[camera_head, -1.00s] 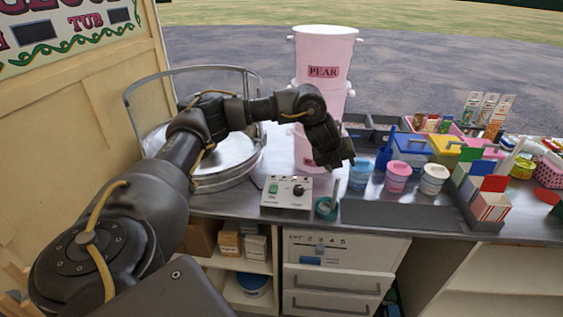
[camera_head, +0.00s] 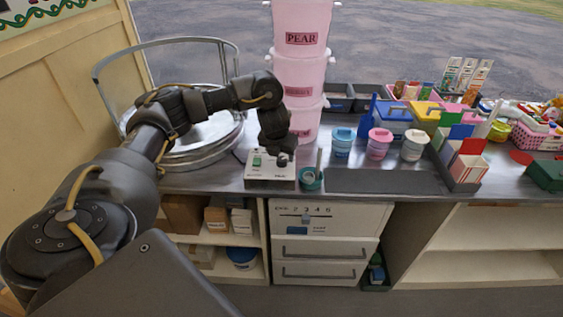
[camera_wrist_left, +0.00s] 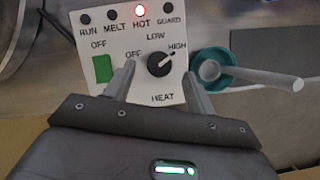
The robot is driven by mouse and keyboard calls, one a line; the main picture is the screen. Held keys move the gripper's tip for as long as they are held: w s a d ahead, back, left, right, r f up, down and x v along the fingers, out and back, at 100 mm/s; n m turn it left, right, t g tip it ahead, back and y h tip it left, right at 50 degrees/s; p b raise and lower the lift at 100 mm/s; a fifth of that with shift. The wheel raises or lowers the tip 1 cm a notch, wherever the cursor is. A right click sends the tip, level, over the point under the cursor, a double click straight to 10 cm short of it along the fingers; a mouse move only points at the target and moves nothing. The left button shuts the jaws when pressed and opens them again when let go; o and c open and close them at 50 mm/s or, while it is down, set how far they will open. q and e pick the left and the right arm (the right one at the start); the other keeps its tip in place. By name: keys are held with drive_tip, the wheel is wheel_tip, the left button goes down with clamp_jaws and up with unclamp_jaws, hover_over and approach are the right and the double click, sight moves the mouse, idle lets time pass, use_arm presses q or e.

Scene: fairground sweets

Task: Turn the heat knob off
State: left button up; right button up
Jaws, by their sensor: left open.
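The heat control box (camera_head: 268,181) is a pale panel near the counter's front edge. Its dark round heat knob (camera_wrist_left: 159,64) shows in the left wrist view, with OFF, LOW and HIGH marked around it. The knob's light mark seems to point toward HIGH. The red HOT lamp (camera_wrist_left: 139,10) is lit. My left gripper (camera_head: 281,150) is over the knob in the head view. In the left wrist view my left gripper (camera_wrist_left: 158,74) is open, with one finger on each side of the knob. I cannot tell whether the fingers touch it. My right gripper is out of view.
A green switch (camera_wrist_left: 102,68) sits left of the knob. A teal cup (camera_head: 311,179) with a pale handle stands close to the box's right. The round metal pan (camera_head: 190,150) is behind left, stacked pink tubs (camera_head: 300,75) behind. A dark mat (camera_head: 385,181) lies right, clear.

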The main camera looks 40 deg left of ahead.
sight(282, 159)
use_arm(q)
drive_tip(key=shift+b+x, duration=0.5)
drive_tip(key=shift+x, duration=1)
drive_tip(key=shift+r, duration=0.1)
drive_tip(key=c, duration=1)
